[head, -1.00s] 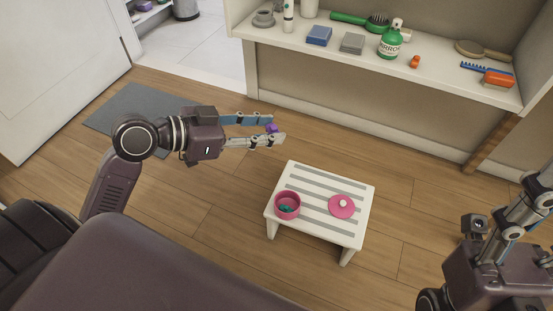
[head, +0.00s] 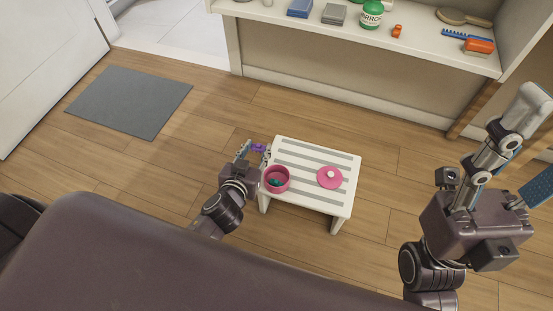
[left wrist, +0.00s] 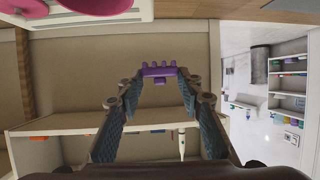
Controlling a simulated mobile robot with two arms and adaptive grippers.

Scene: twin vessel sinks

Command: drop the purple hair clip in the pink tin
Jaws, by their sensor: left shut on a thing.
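The purple hair clip (head: 258,147) is between the fingertips of my left gripper (head: 255,152), which is shut on it. In the left wrist view the clip (left wrist: 159,70) shows across the tips, its teeth pointing up in the picture. The open pink tin (head: 277,180) stands at the left front corner of a small white stool, with something teal inside. The gripper and clip are beside the tin, beyond its upper left rim in the head view, not over its opening. My right gripper (head: 536,146) is open and empty at the far right.
The white slatted stool (head: 312,194) also carries a pink lid (head: 330,177) with a pale knob. A grey mat (head: 130,102) lies on the floor at left.

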